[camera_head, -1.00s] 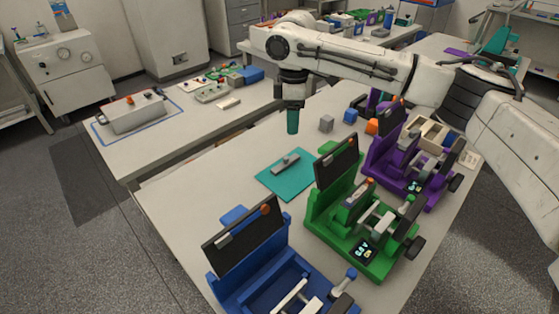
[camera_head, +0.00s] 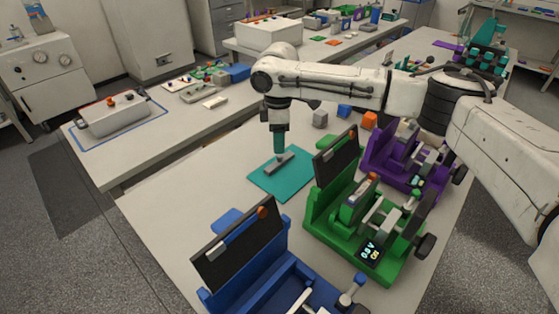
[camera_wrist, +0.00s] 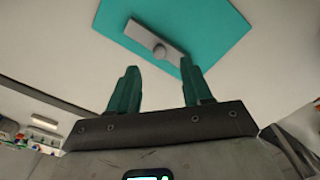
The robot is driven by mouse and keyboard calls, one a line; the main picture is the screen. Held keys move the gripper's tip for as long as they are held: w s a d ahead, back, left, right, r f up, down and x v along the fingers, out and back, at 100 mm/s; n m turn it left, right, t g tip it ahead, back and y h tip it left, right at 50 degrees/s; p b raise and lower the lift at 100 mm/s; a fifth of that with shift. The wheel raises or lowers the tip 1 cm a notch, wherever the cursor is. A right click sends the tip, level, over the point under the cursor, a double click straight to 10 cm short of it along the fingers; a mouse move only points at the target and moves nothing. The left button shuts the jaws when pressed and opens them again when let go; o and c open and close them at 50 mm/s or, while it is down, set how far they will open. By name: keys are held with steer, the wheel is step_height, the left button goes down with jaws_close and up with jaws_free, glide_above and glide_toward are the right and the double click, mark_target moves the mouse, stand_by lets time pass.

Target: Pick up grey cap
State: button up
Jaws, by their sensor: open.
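A flat grey bar with a small round knob, the likely grey cap (camera_head: 273,167), lies on a teal mat (camera_head: 284,188) in the head view. In the wrist view the cap (camera_wrist: 141,36) lies at an angle across the mat (camera_wrist: 215,28), its knob just beyond the gap between the fingertips. My gripper (camera_head: 279,153) points down over the mat, close above the cap. In the wrist view my gripper (camera_wrist: 160,68) has its two teal fingers apart with nothing between them. The exact height over the cap is hard to judge.
A green cycler (camera_head: 340,228) stands right of the mat, a purple one (camera_head: 390,165) behind it and a blue one (camera_head: 222,290) in front. Grey (camera_head: 320,119), blue (camera_head: 344,111) and orange (camera_head: 369,120) blocks stand behind the mat. The table left of the mat is bare.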

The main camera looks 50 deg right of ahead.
mark_target(280, 160)
step_height(280, 160, down, 5)
steer(key=shift+s+d+f+p, duration=0.1)
steer(key=shift+p, duration=0.25)
jaws_close()
stand_by(0.3)
